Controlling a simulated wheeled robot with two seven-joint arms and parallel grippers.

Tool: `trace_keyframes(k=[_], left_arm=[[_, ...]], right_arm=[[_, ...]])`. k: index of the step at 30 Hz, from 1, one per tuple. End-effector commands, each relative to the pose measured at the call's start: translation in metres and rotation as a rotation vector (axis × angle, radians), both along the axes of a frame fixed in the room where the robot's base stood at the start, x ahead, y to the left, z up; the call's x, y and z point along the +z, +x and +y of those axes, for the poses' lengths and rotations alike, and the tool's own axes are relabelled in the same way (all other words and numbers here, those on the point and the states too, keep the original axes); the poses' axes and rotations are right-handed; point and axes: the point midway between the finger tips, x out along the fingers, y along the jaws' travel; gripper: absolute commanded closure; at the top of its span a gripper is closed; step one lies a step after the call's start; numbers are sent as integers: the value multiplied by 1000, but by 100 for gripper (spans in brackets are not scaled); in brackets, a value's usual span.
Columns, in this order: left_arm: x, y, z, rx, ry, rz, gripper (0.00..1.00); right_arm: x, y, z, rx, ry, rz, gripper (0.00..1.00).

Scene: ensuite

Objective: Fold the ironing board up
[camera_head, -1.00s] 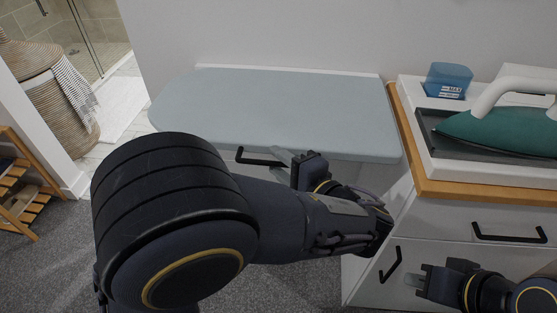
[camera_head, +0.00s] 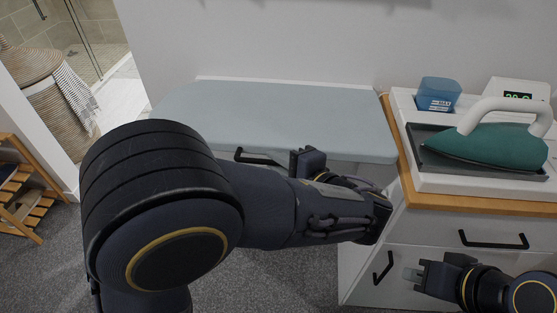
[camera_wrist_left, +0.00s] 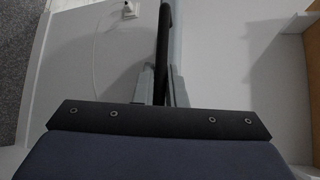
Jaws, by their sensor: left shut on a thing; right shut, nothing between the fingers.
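The ironing board (camera_head: 265,115) is a pale blue-grey padded panel. It lies level, out from the wall, left of the cabinet. A black bar handle (camera_head: 243,157) sits under its front edge. My left gripper (camera_head: 285,163) is at this front edge, shut on the handle. The left wrist view shows the black bar (camera_wrist_left: 163,50) between the two grey fingers (camera_wrist_left: 162,92). My own arm hides the space under the board and part of the handle in the head view. My right gripper (camera_head: 411,274) is shut and empty, in front of the lower cabinet drawer.
A wooden-edged cabinet (camera_head: 470,205) stands right of the board. A wicker basket (camera_head: 50,105) and wooden rack (camera_head: 30,205) are at left. A wall socket (camera_wrist_left: 131,8) shows in the left wrist view.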

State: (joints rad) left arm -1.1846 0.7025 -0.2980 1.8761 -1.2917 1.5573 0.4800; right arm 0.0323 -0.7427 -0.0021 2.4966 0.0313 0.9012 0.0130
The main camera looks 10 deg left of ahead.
Motion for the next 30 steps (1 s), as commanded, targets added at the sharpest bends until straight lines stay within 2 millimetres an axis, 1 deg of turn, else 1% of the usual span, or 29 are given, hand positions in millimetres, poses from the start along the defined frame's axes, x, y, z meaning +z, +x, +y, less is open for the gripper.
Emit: trace_keyframes(k=[1,6,12,15,18,21,25,30], left_arm=[[30,2,0,2,-2,25,100],[72,11,0,3,-2,141,100],[114,25,0,2,-3,271,100],[129,33,0,2,-2,328,100],[142,40,0,1,0,363,100],[152,47,0,1,1,359,100],[161,54,0,1,0,358,100],[166,59,0,-1,0,357,100]], right_arm=[[30,0,0,0,0,0,100],[80,0,0,0,0,-1,100],[129,0,0,0,0,-1,100],[147,0,0,0,0,0,100],[159,0,0,0,0,0,100],[168,0,0,0,0,0,100],[175,0,0,0,0,0,100],[179,0,0,0,0,0,100]])
